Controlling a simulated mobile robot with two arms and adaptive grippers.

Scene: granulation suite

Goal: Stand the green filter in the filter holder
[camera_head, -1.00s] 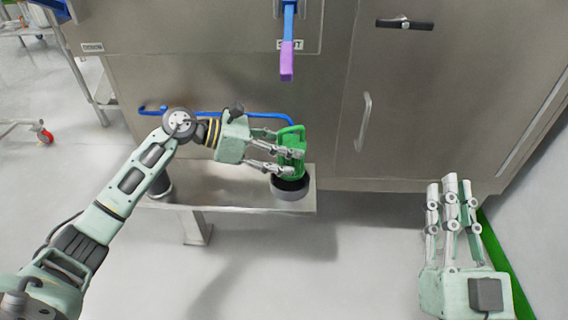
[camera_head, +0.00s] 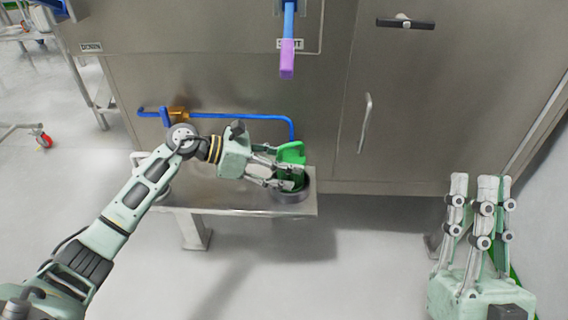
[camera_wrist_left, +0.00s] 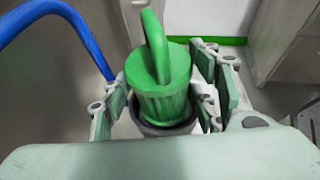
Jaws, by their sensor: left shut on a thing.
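The green filter (camera_head: 291,154) has a loop handle on top and stands about upright at the right end of the low bench. Its lower part is inside the dark, round filter holder (camera_head: 294,196); whether it touches the bottom is hidden. In the left wrist view the filter (camera_wrist_left: 160,88) shows between the fingers, with the holder's dark rim (camera_wrist_left: 165,130) around its lower end. My left gripper (camera_head: 284,176) is shut on the filter from the left. My right gripper (camera_head: 480,205) is at the lower right, away from the bench, its fingers pointing up and apart, empty.
The steel bench (camera_head: 230,195) stands against a large steel cabinet (camera_head: 230,75). A blue pipe (camera_head: 225,115) runs behind the bench, and a purple-ended blue handle (camera_head: 287,60) hangs above. Open floor (camera_head: 330,260) lies in front.

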